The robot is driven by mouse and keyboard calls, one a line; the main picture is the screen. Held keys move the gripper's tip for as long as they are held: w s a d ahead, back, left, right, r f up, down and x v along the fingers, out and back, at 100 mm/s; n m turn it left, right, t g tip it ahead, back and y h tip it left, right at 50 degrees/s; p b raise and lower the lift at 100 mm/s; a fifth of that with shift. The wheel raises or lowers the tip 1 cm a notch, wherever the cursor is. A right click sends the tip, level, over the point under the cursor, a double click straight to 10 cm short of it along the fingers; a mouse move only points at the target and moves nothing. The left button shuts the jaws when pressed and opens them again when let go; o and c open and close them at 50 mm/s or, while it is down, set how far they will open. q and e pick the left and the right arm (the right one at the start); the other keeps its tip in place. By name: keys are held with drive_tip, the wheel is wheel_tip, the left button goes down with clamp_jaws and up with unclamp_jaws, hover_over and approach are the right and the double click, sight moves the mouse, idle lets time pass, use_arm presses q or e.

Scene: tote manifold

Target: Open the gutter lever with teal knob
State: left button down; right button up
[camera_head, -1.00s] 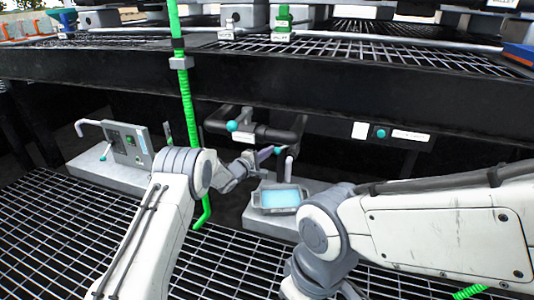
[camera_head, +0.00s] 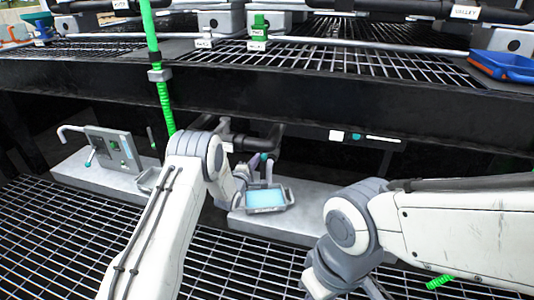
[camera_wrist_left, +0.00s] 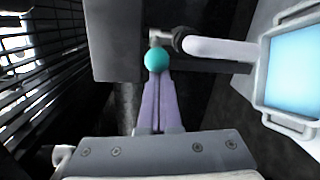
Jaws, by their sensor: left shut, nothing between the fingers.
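A teal knob (camera_head: 264,156) shows below the dark pipe, just above the light-blue screen of a grey tray-like unit. In the left wrist view, a round teal knob (camera_wrist_left: 156,60) sits on a short grey stem beside a white rod. My left gripper (camera_wrist_left: 157,78) is shut and empty; its purple fingertips are right at the knob's near edge. I cannot tell whether they touch. In the head view my left gripper (camera_head: 254,168) is small and partly hidden behind my left forearm. My right arm comes in from the right; its fingers are out of view.
The grey unit with the light-blue screen (camera_head: 266,199) stands on a pale block close to my left gripper. A grey control box (camera_head: 112,149) stands at left. A thick black beam (camera_head: 330,90) runs above. A green vertical hose (camera_head: 155,60) hangs at left.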

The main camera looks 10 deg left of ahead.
use_arm(q)
drive_tip(key=shift+s+d+p, duration=0.35)
drive_tip(key=shift+d+p, duration=0.05)
drive_tip(key=shift+d, duration=0.45)
drive_tip(key=shift+f, duration=0.1)
